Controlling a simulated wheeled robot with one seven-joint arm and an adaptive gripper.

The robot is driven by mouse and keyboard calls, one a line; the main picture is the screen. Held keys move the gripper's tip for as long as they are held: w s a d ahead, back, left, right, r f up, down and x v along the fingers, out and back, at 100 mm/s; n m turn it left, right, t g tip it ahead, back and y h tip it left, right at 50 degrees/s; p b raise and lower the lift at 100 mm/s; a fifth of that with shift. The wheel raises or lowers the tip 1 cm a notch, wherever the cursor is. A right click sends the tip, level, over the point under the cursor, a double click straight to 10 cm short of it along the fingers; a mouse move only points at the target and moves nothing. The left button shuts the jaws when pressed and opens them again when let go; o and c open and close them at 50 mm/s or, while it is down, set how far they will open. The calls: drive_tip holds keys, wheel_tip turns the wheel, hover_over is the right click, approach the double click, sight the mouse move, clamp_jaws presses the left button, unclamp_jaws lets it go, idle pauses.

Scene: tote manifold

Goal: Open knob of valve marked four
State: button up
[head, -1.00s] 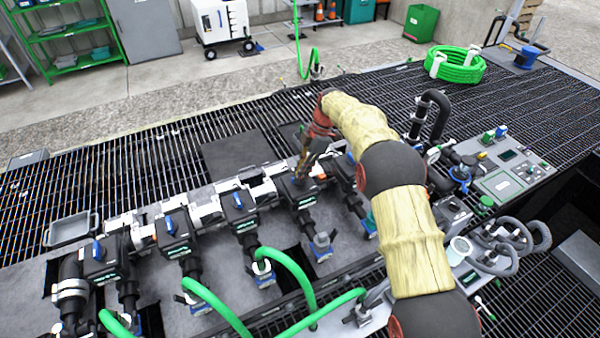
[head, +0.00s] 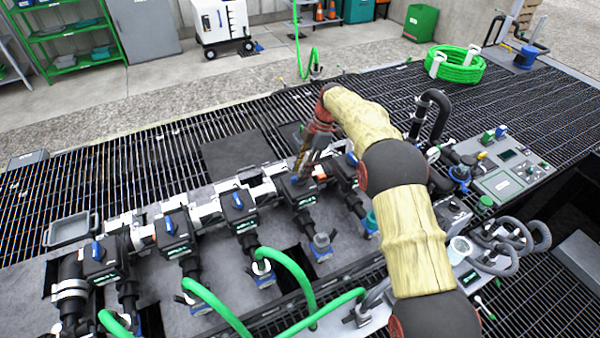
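A row of black valves with blue knobs runs along the manifold. From the left, the knobs are the first (head: 97,250), second (head: 169,225), third (head: 238,200), fourth (head: 295,181) and fifth (head: 351,158). The valve markings are too small to read. My gripper (head: 301,172) points down at the fourth valve from the left, its fingertips at or just above that knob. The fingers partly hide the knob, so I cannot tell its angle, whether they touch it, or how far apart they are. The first three knobs stand roughly upright in the picture.
Green hoses (head: 290,262) arch up from the near side of the valves. A grey tray (head: 70,231) lies at the left. A control panel (head: 510,176) and a black bent pipe (head: 437,105) stand right of my arm. Dark grating (head: 150,165) behind the row is mostly clear.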

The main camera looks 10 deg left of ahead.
drive_tip(key=v, duration=1)
drive_tip(key=shift+r, duration=0.25)
drive_tip(key=shift+d, duration=0.1)
drive_tip(key=s+d+f+m+h, duration=0.1)
drive_tip(key=s+d+f+m, duration=0.35)
drive_tip(key=m, duration=0.75)
drive_tip(key=s+d+r+m+t+h, duration=0.1)
drive_tip(key=s+d+r+m, duration=0.3)
drive_tip(key=s+d, duration=0.4)
drive_tip(key=s+d+r+m+t, duration=0.4)
drive_tip(key=s+d, duration=0.4)
drive_tip(key=s, duration=0.9)
drive_tip(key=s+d+r+m+t+h, duration=0.1)
drive_tip(key=s+d+r+m+t, duration=0.2)
drive_tip(key=s, duration=1)
drive_tip(key=shift+d+r+m+h, duration=0.3)
drive_tip(key=shift+d+r+m, duration=1)
drive_tip(key=shift+d+r, duration=1.55)
